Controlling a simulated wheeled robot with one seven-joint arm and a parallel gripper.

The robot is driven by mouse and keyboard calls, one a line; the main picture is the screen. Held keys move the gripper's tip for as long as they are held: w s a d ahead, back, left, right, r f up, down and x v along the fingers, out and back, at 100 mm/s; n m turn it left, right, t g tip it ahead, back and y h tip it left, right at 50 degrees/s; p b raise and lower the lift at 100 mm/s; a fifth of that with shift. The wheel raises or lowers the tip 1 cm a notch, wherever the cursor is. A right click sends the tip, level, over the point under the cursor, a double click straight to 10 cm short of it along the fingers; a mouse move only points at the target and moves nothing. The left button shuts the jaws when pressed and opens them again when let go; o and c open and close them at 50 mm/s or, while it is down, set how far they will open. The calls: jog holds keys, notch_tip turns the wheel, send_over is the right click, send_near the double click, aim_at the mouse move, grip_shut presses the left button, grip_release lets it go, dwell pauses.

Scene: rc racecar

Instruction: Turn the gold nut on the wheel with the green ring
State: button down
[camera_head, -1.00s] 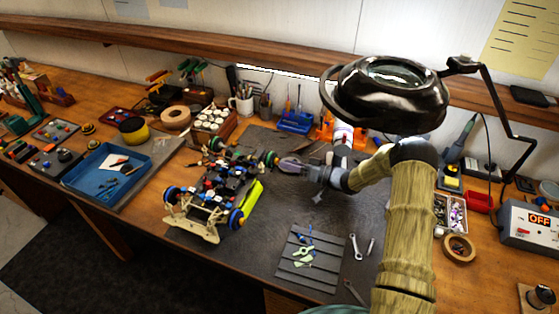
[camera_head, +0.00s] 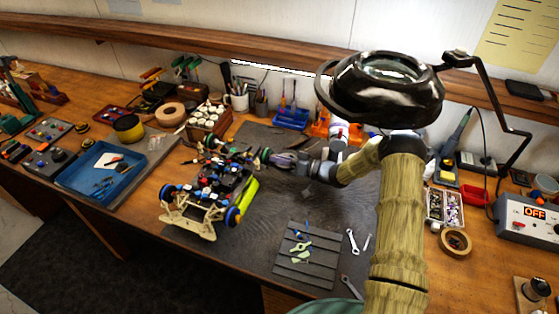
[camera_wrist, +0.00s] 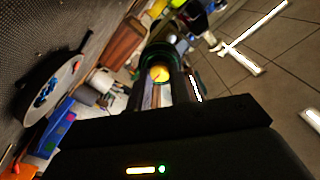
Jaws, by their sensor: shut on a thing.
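The racecar (camera_head: 205,208) stands on the dark mat at the middle left of the bench in the head view. Its near wheels have blue rings. The wheel with the green ring (camera_head: 264,154) is at its far right corner; it also shows in the wrist view (camera_wrist: 155,57). The gold nut (camera_wrist: 160,74) is at this wheel's centre, between my fingers. My gripper (camera_head: 271,157) reaches the wheel from the right and is shut on the nut. In the wrist view its two dark fingers (camera_wrist: 162,88) flank the nut. The exact contact is dark and partly hidden.
A grooved pad (camera_head: 305,268) with small parts lies at the mat's front, with wrenches (camera_head: 351,241) beside it. A magnifier lamp (camera_head: 385,95) hangs above my arm. A blue tray (camera_head: 75,180) is at left. The mat right of the car is mostly clear.

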jog(key=n+b, duration=0.1)
jog(key=b, duration=0.1)
jog(key=n+b, duration=0.1)
jog(key=shift+f+n+b, duration=0.3)
jog(key=shift+n+b, duration=0.05)
jog(key=shift+n, duration=0.05)
jog(key=shift+r+n+b, duration=0.25)
jog(key=shift+n+b, duration=0.45)
jog(key=shift+n, duration=0.1)
jog(key=c, duration=1.3)
grip_release()
jog(key=shift+o, duration=0.2)
jog(key=shift+d, duration=0.1)
jog(key=b+v, duration=0.3)
jog(key=v, duration=1.4)
jog(key=shift+s+d+b, duration=0.15)
jog(key=shift+d+b, duration=0.05)
jog(key=shift+b, duration=0.15)
